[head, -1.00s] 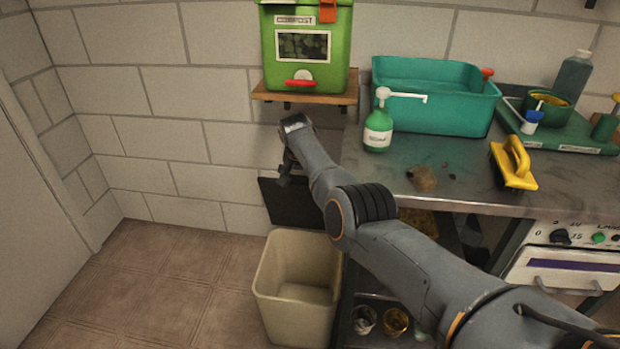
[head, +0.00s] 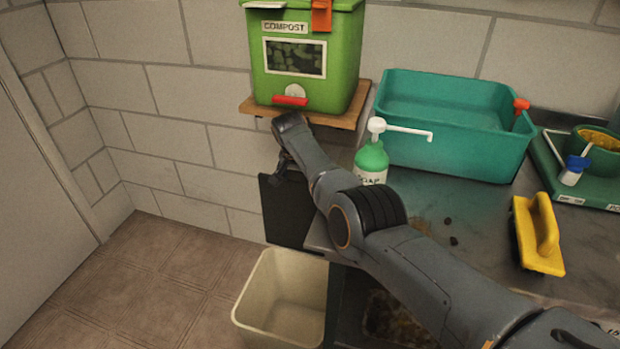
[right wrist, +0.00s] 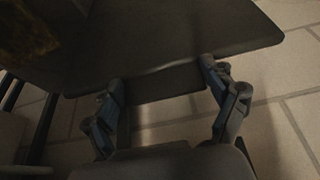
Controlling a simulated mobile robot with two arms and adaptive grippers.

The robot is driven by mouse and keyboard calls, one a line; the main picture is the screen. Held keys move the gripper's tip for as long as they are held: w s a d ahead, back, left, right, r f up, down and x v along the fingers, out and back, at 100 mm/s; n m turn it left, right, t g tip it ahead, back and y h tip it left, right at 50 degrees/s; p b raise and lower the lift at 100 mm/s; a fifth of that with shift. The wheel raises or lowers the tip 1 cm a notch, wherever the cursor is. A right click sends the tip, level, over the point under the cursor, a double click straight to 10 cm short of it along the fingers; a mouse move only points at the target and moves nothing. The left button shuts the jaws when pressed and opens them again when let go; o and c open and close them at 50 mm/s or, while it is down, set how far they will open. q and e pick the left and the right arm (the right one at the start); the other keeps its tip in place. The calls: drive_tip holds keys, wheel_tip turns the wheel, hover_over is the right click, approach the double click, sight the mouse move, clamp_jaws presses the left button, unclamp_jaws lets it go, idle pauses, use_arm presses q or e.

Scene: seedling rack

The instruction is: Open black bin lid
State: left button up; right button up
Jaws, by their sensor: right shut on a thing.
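The black bin lid (head: 287,212) stands up, steeply tilted, above the back of the cream bin (head: 282,298), whose top is open. The lid also shows as a dark panel in the right wrist view (right wrist: 175,40). My right gripper (head: 284,162) is at the lid's upper edge. In the right wrist view its two fingers (right wrist: 163,80) reach onto the lid, and it is shut on it; the exact contact is dark. My forearm hides the lid's right part. My left gripper is not in view.
The steel bench (head: 480,215) is right of the bin, with a soap bottle (head: 371,162), a teal tub (head: 450,140) and a yellow float (head: 538,235). A green compost box (head: 303,60) stands on a wooden shelf (head: 355,108) above the lid. The floor at left is clear.

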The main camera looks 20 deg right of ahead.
drive_tip(key=shift+w+d+r, duration=0.1)
drive_tip(key=shift+w+r, duration=0.05)
drive_tip(key=o, duration=1.5)
